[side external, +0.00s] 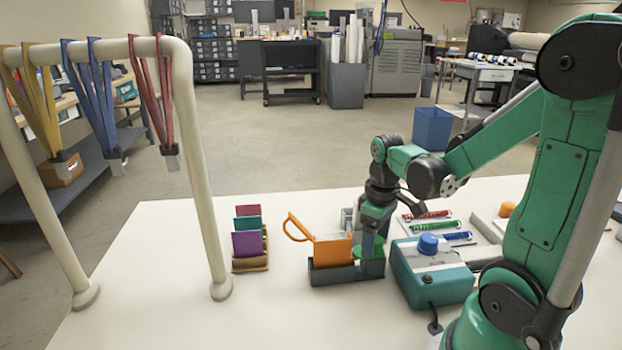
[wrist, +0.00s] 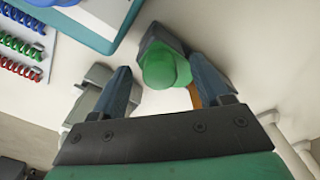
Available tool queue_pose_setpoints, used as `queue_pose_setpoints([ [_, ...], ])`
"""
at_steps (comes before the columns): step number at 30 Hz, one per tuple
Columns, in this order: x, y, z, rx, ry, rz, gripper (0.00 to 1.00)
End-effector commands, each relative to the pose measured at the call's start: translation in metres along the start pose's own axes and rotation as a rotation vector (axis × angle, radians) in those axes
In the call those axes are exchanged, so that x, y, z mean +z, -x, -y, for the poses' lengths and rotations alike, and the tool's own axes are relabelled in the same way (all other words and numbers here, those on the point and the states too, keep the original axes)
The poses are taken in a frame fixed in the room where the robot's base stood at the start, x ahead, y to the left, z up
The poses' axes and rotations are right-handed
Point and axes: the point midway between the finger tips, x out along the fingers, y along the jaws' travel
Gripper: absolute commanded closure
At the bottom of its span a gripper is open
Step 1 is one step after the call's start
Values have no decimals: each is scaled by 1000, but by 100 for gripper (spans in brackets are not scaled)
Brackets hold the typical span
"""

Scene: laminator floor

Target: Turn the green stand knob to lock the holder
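The green knob (side external: 376,245) sits at the right end of a dark grey stand (side external: 335,275), partly hidden by a finger in the side view. In the wrist view the green knob (wrist: 160,70) shows from above, round, between the fingertips. An orange holder (side external: 332,251) stands upright in the stand, with a tilted orange frame (side external: 297,227) at its left. My gripper (side external: 371,240) points down over the knob. In the wrist view my gripper (wrist: 158,68) is open, its fingers on either side of the knob with gaps visible; contact is not seen.
A teal machine with a blue knob (side external: 428,243) stands close to the right. Coiled cords (side external: 428,215) lie behind it. A rack of coloured cards (side external: 248,243) is left of the stand. A cream rail (side external: 203,180) with hanging lanyards stands at far left. The front table is clear.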

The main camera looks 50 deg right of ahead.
Motion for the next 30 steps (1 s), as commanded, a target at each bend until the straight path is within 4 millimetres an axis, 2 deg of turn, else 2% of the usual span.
queue_pose_setpoints([
  [10, 0, 4, 0, 0, -1, -1, 31],
  [21, 0, 44, 0, 0, -1, 0, 31],
  [30, 0, 56, 0, 0, 0, 0, 31],
])
